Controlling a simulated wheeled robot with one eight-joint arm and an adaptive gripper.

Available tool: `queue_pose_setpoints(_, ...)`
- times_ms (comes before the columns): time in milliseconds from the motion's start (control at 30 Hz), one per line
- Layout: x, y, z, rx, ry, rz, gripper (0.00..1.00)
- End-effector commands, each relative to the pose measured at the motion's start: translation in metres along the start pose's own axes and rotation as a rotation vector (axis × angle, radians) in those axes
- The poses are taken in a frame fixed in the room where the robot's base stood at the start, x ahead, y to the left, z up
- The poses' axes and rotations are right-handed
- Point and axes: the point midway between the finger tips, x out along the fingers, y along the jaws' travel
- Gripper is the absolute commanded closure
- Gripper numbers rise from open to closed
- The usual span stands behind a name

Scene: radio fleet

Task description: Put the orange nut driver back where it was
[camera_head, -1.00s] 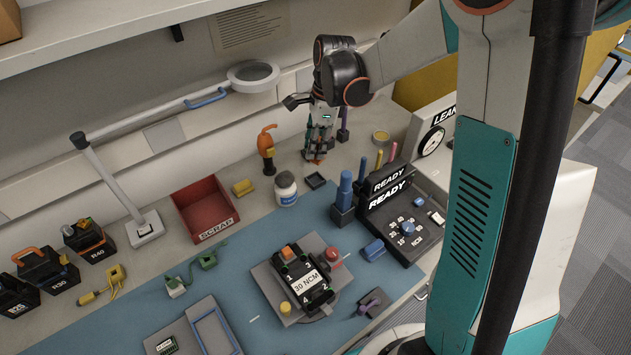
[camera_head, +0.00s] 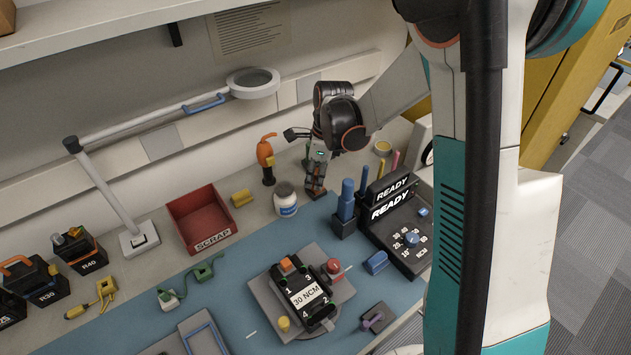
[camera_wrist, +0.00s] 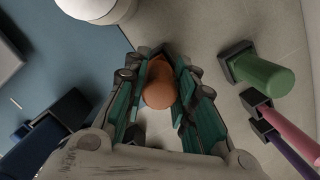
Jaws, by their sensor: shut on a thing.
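My gripper (camera_head: 316,190) points down at the bench, right of the white jar. In the wrist view, its two fingers are shut on the orange nut driver (camera_wrist: 158,88), whose rounded orange handle shows between them. The driver's lower end is hidden below the handle and fingers. In the head view the gripper largely covers the driver and the spot where a small black square holder stood in the earlier view. I cannot tell whether the driver's tip is inside that holder.
A white jar (camera_head: 286,200) stands just left of the gripper. A green-handled tool in a black holder (camera_wrist: 262,75) and pink (camera_wrist: 290,125) and purple handles stand to the right in the wrist view. A dark blue tool (camera_head: 346,200) and READY unit (camera_head: 392,205) are close by.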

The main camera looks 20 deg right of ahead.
Motion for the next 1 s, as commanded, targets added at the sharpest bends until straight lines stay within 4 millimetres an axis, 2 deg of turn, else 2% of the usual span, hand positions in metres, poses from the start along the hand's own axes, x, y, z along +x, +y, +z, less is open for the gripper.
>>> queue_pose_setpoints(67,0.011,0.0,-0.002,0.0,0.0,0.0,1.0)
queue_pose_setpoints(433,0.014,0.0,-0.002,0.0,0.0,0.0,1.0)
queue_pose_setpoints(467,0.014,0.0,-0.002,0.0,0.0,0.0,0.73)
queue_pose_setpoints(533,0.013,0.0,-0.002,0.0,0.0,0.0,0.57)
queue_pose_setpoints(567,0.013,0.0,-0.002,0.0,0.0,0.0,0.55)
queue_pose_setpoints(867,0.013,0.0,-0.002,0.0,0.0,0.0,0.55)
queue_pose_setpoints(1000,0.004,0.0,-0.002,0.0,0.0,0.0,0.55)
